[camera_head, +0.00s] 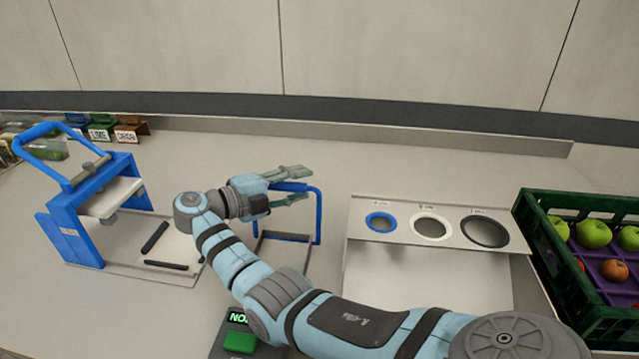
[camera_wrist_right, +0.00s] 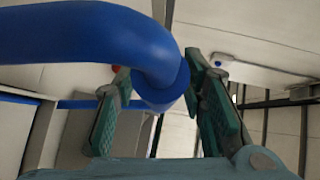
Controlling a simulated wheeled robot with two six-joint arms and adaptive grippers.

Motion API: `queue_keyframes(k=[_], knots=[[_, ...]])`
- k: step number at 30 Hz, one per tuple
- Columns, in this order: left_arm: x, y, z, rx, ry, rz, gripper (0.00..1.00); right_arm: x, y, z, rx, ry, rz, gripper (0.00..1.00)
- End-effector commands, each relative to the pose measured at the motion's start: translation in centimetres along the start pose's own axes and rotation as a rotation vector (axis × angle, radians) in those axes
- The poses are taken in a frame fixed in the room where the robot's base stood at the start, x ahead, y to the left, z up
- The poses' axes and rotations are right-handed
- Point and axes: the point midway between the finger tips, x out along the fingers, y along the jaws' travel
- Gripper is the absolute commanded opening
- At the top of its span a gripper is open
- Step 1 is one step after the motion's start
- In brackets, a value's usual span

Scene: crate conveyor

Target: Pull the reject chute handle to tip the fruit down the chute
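A blue U-shaped bar handle (camera_head: 318,215) stands on a dark rectangular frame (camera_head: 283,237) in the middle of the counter. My right gripper (camera_head: 308,185) is at the top of this handle, with its fingers spread apart. In the right wrist view the blue handle (camera_wrist_right: 80,35) comes in from the left and bends down between the two fingers (camera_wrist_right: 160,110) of my open right gripper. I cannot tell whether either finger touches it. My forearm hides part of the frame's surroundings. No fruit shows at the frame. My left gripper is not in view.
A blue press-like stand (camera_head: 75,215) with a lever is at left. A sizing panel (camera_head: 400,222) with three round holes is right of the handle. A green crate (camera_head: 560,255) of apples and oranges is at far right. A green button box (camera_head: 240,342) sits in front.

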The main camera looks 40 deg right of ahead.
Motion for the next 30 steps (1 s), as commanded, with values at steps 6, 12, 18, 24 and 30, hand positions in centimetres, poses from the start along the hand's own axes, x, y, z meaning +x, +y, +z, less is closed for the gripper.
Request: queue_keyframes(k=[6, 12, 18, 24, 30], knots=[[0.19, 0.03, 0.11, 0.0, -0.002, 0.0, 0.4, 1.23, 0.06, 0.52, -0.001, -0.011, -0.001, 0.38], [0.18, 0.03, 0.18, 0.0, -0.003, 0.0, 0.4, 1.34, 0.04, 0.46, -0.001, -0.01, -0.001, 0.34], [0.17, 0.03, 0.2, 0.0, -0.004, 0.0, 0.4, 1.32, 0.05, 0.45, -0.001, -0.009, -0.001, 0.02], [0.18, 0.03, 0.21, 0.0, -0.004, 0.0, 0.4, 1.31, 0.09, 0.45, -0.001, -0.009, 0.0, 0.0], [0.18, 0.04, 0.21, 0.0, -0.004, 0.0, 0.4, 1.28, 0.14, 0.46, -0.002, -0.01, 0.001, 0.0]])
